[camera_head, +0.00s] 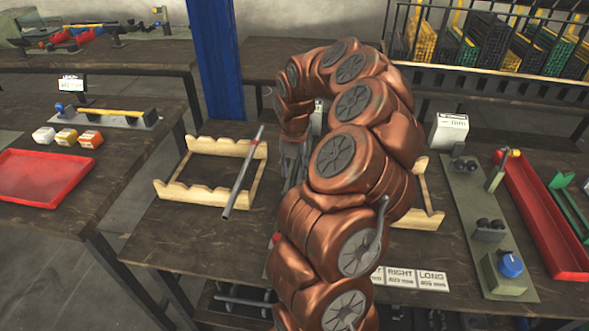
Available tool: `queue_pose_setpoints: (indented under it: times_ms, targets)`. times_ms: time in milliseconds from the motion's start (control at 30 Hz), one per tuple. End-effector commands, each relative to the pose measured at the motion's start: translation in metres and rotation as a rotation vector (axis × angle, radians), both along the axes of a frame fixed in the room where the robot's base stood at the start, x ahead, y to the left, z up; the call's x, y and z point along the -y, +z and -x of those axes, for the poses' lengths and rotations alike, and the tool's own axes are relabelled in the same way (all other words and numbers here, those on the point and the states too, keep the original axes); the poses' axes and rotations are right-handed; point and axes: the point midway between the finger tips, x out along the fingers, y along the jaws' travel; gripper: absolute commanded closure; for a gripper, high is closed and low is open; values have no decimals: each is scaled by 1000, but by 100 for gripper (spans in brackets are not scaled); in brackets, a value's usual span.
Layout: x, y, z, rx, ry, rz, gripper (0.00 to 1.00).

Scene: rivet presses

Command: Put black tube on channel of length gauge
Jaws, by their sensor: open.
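A dark grey tube (242,172) lies tilted across a pale wooden rack (205,194) on the middle table, its near end sticking out past the rack. My gripper (289,178) points down just right of the tube, apart from it in the picture. It is open, and my copper-coloured arm partly hides it.
A second wooden rack (424,220) is mostly hidden behind my arm. To the right are a grey-green fixture (466,205) with a blue knob and a red tray (541,215). Small boxes (66,137) and another red tray (45,178) sit left. A blue post (214,60) rises behind.

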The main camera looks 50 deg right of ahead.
Motion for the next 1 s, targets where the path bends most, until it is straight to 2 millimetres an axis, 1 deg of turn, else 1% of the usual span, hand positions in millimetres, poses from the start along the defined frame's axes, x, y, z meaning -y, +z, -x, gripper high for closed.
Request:
queue_pose_setpoints:
  times_ms: [167, 267, 367, 500, 700, 900, 1000]
  targets:
    - [0, 4, 0, 1, 0, 1, 56]
    - [0, 14, 0, 1, 0, 1, 56]
    - [0, 31, -2, 6, 1, 3, 56]
    - [1, 59, -2, 6, 0, 4, 56]
    - [1, 93, -1, 4, -1, 3, 56]
    - [0, 114, -1, 2, 1, 2, 56]
    - [0, 120, -1, 3, 0, 2, 56]
